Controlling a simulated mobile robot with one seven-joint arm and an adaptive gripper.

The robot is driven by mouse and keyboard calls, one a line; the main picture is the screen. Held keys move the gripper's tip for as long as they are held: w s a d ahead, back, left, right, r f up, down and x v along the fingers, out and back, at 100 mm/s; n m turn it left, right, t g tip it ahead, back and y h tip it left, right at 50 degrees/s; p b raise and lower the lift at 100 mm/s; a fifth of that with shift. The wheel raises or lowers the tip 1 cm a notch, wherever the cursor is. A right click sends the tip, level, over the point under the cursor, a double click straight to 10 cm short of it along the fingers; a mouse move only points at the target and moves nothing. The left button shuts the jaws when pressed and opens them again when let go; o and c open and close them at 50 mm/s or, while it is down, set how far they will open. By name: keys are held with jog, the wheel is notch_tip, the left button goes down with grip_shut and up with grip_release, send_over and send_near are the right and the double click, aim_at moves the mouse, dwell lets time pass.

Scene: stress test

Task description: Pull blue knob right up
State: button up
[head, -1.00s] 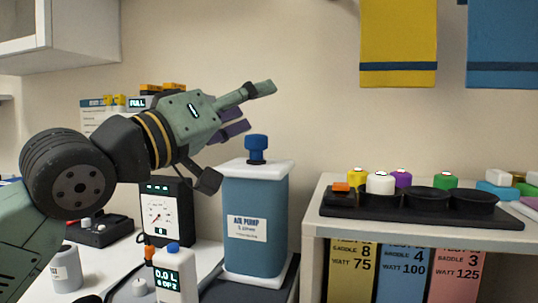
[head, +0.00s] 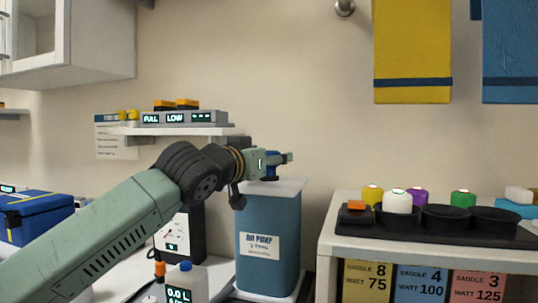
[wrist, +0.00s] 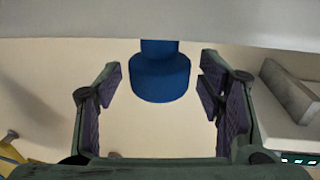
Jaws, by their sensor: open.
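The blue knob (wrist: 160,82) stands on the white lid (wrist: 160,24) of the blue air pump, which is at the picture's top in the wrist view. In the head view the knob (head: 271,172) is partly hidden by my gripper (head: 287,158), level with it just above the lid. My gripper (wrist: 162,74) is open, with its purple-padded fingers on either side of the knob in the wrist view. Gaps show on both sides, and no contact is visible. The air pump body (head: 268,222) stands upright with a label.
A white shelf unit (head: 345,247) to the right holds a black tray with cups and coloured-capped containers. Behind my arm are a gauge box (head: 174,240) and a wall shelf (head: 190,131) with displays.

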jog(key=shift+w+d, duration=0.15)
jog(key=shift+w, duration=0.2)
jog(key=shift+c, duration=0.3)
grip_shut()
dwell(0.4)
